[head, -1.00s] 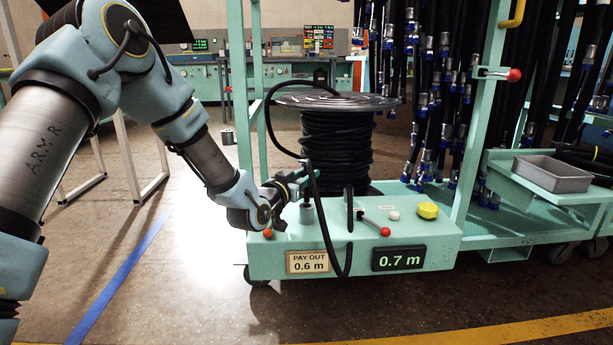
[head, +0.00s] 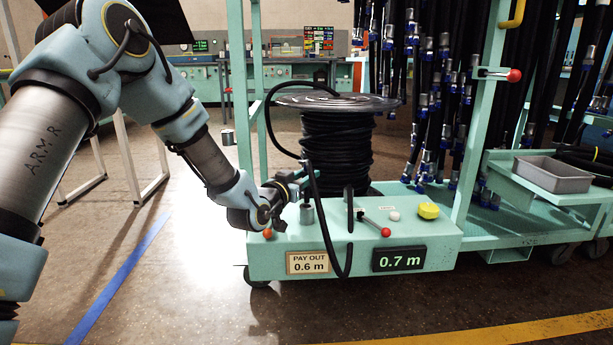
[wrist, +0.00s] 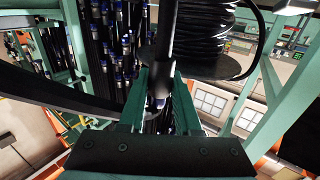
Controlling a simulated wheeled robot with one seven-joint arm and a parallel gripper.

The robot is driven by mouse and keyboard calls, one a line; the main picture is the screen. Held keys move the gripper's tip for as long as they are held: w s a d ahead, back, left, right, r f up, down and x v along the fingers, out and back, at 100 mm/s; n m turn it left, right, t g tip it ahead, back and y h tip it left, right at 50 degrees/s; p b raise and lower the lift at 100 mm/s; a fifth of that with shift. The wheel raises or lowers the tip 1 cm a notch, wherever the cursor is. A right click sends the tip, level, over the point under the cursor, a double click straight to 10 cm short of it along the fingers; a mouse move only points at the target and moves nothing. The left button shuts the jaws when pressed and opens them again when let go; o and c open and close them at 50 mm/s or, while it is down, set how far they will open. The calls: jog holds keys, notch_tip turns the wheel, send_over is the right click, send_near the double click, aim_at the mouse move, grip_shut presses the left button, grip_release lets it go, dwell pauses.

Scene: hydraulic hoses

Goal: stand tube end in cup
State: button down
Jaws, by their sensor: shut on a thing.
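My gripper (head: 298,183) is shut on the black tube (head: 322,215) near its end, above the left part of the cart's top. In the wrist view my gripper (wrist: 158,100) has the black tube (wrist: 185,40) between its green jaws. The tube loops down over the cart's front and back up. The small grey cup (head: 306,214) stands on the cart top just below the jaws. The tube end is too small and hidden to tell whether it is inside the cup or above it.
A spool of black hose (head: 336,145) stands behind. A red-knobbed lever (head: 385,231), a white button (head: 394,216) and a yellow knob (head: 428,210) sit right of the cup. The display (head: 399,258) reads 0.7 m, beside a "PAY OUT 0.6 m" sign (head: 307,262). A grey tray (head: 553,175) is at right.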

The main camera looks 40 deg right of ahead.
aim_at(306, 196)
jog(key=shift+f+b, duration=2.3)
jog(key=shift+f, duration=0.65)
jog(key=c, duration=0.5)
grip_release()
jog(key=p+v, duration=0.2)
jog(key=v, duration=0.8)
jog(key=shift+s+a+p, duration=0.15)
jog(key=shift+a+p, duration=0.2)
